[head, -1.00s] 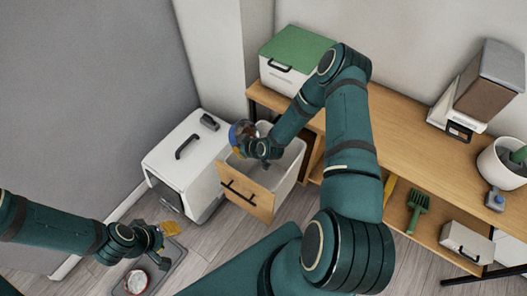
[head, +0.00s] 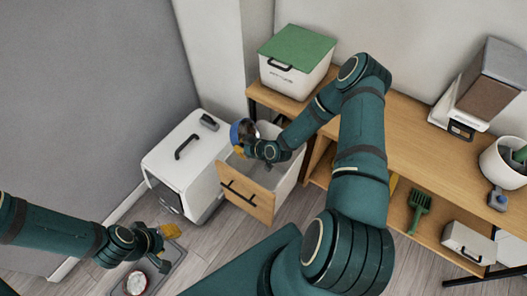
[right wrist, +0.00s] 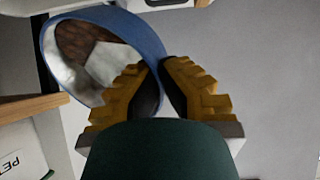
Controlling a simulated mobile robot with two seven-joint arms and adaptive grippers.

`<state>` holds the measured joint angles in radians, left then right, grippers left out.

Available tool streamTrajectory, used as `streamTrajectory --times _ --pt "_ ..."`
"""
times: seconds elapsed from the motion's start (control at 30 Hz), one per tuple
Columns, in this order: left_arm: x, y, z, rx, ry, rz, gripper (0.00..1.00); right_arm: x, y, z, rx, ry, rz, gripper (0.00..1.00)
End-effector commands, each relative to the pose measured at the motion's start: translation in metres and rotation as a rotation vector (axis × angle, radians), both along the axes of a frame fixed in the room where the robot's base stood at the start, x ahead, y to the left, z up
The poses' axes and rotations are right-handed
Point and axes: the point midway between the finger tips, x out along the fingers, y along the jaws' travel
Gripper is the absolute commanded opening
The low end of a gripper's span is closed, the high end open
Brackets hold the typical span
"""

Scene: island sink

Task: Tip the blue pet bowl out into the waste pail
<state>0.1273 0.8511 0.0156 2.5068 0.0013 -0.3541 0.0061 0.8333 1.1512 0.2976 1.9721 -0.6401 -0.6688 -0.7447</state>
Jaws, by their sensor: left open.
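The blue pet bowl (head: 240,131) is held tilted on its side above the wooden-fronted white waste pail (head: 286,184). In the right wrist view the bowl (right wrist: 137,32) shows a pale, shiny inside with brown food in it. My right gripper (head: 243,150) is shut on the bowl's rim; its yellow fingers (right wrist: 160,72) pinch the blue edge. The pail's inside is partly hidden by my right arm. My left gripper (head: 167,239) is open and empty, low at the left above a grey floor tray (head: 172,262).
A white box with a black handle (head: 183,150) stands left of the pail. A small bowl with a red rim (head: 136,283) sits on the floor tray. A green-lidded bin (head: 297,55) and a food dispenser (head: 487,82) stand on the wooden bench (head: 410,135).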

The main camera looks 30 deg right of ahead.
Motion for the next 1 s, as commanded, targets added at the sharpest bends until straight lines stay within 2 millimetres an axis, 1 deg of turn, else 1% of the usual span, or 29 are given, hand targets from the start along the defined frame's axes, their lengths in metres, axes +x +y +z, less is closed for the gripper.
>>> streamTrajectory --times 1.0 --pt "-0.005 -0.001 -0.016 -0.002 0.011 -0.008 0.47 -0.007 -0.008 0.005 0.095 -0.104 0.021 0.0"
